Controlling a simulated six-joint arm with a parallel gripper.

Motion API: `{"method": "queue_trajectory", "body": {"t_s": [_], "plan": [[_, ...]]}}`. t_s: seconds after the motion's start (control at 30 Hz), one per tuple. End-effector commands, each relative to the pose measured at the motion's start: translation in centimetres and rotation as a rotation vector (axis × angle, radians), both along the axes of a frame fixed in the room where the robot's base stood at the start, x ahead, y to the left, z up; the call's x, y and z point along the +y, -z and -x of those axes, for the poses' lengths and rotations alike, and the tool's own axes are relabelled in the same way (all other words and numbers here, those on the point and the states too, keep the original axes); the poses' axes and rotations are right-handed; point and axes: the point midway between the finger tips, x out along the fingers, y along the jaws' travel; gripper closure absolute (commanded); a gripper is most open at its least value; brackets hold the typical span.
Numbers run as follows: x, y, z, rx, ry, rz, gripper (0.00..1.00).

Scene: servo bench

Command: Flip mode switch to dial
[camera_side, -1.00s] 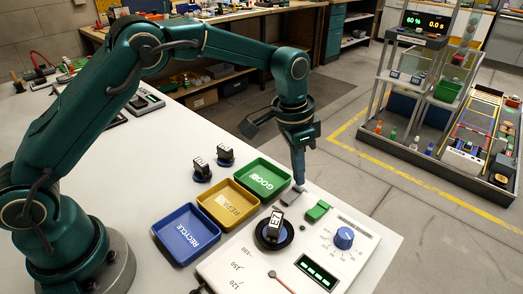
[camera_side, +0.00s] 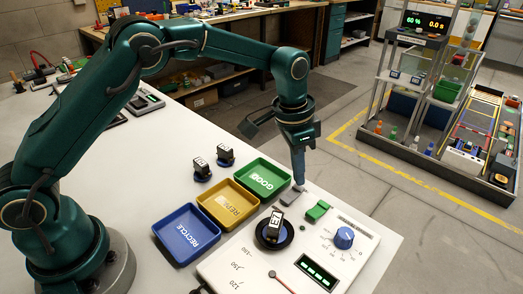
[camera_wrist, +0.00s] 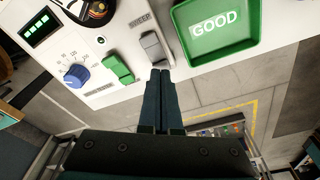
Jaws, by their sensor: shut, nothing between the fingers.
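The white control panel (camera_side: 235,262) lies at the table's front right. On it are a grey rocker switch (camera_side: 291,197) and a green rocker switch (camera_side: 317,210), side by side. Both also show in the wrist view, grey (camera_wrist: 152,47) and green (camera_wrist: 118,68). I cannot read which one is the mode switch. A blue dial knob (camera_side: 344,238) sits to the right of the switches. My gripper (camera_side: 299,186) points down, shut and empty, with its tips at the far edge of the grey switch. In the wrist view the tips (camera_wrist: 161,72) are just below the grey switch; I cannot tell whether they touch.
A green GOOD tray (camera_side: 283,187), a yellow tray (camera_side: 207,220) and a blue RECYCLE tray (camera_side: 160,248) stand left of the panel. A black servo (camera_side: 273,229) sits in a round holder near the switches. Two more servos (camera_side: 201,169) (camera_side: 225,156) stand behind the trays.

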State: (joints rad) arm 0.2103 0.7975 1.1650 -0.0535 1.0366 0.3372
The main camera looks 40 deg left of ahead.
Motion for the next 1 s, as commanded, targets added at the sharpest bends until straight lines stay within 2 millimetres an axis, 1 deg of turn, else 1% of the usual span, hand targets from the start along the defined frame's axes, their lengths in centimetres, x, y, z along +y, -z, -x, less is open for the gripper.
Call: {"method": "queue_trajectory", "body": {"t_s": [1.0], "plan": [[0.0, 1.5, 0.0, 0.001, 0.0, 0.0, 1.0]]}}
